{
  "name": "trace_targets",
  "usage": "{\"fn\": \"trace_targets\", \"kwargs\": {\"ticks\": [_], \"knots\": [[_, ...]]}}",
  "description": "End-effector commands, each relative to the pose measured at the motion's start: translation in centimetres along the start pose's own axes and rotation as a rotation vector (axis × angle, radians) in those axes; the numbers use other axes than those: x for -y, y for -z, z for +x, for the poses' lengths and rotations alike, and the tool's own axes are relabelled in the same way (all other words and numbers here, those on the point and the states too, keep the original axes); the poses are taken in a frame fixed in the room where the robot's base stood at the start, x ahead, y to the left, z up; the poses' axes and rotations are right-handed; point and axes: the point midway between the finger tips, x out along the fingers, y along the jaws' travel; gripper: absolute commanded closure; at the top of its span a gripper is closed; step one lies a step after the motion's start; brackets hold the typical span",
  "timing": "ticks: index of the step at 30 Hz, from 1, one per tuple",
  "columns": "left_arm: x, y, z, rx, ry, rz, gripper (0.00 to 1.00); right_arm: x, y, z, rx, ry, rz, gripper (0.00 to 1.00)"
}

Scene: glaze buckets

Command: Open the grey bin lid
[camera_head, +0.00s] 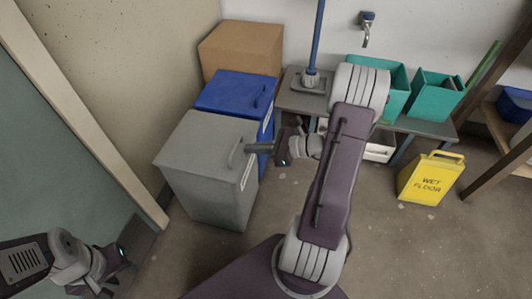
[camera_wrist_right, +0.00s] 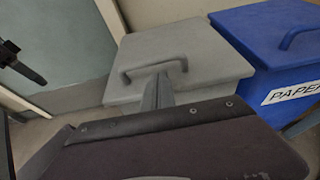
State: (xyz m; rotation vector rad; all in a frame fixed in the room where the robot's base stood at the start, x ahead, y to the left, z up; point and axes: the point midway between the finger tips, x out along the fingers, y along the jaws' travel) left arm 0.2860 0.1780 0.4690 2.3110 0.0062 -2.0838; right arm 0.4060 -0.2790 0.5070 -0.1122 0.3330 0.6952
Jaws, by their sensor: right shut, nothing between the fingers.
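The grey bin (camera_head: 213,195) stands at the left of the head view with its flat grey lid (camera_head: 198,140) closed. The lid's handle (camera_head: 236,152) is a grey bar near its right edge; the handle also shows in the right wrist view (camera_wrist_right: 128,76). My right gripper (camera_head: 250,149) is shut and empty, its fingertips at the handle. In the right wrist view the shut fingers (camera_wrist_right: 158,88) overlap the handle's middle; I cannot tell whether they touch. My left gripper (camera_head: 117,267) is low at the left, away from the bin; its fingers are too unclear to read.
A blue bin (camera_head: 232,92) labelled PAPER stands right behind the grey one, with a cardboard-brown box (camera_head: 245,45) beyond. A grey bench (camera_head: 290,101) holds teal buckets (camera_head: 437,95). A yellow wet-floor sign (camera_head: 430,178) stands at the right. Floor around the sign is clear.

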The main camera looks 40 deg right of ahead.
Motion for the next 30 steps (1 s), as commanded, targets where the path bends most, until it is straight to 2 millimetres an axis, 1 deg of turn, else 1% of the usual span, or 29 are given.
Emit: {"fn": "trace_targets", "kwargs": {"ticks": [1,6,16,20,23,26,29,30], "knots": [[0.0,-0.1,0.8,0.000,0.000,0.000,0.64,-0.1,0.4,0.8,-0.001,-0.003,-0.003,1.00],[0.0,-0.1,1.2,0.000,0.000,0.000,0.64,0.0,0.1,2.0,0.000,0.000,-0.001,1.00],[0.0,-0.1,1.1,0.000,0.000,0.000,0.64,0.0,-0.1,2.0,0.000,0.000,0.000,1.00],[0.0,0.0,0.3,0.000,0.000,0.000,0.64,0.0,-0.7,1.9,-0.010,0.000,0.000,1.00],[0.0,0.1,-1.3,0.000,0.000,0.000,0.64,0.0,-1.9,1.6,-0.034,-0.001,-0.001,1.00],[-0.1,0.4,-3.9,0.000,0.000,0.000,0.64,-0.1,-3.7,1.2,-0.078,-0.001,-0.003,1.00],[-0.1,0.8,-7.3,0.000,0.000,0.000,0.64,-0.1,-6.1,0.9,-0.142,-0.002,-0.004,1.00],[-0.2,0.9,-8.8,0.000,0.000,0.000,0.64,-0.1,-7.2,0.8,-0.172,-0.002,-0.005,1.00]]}}
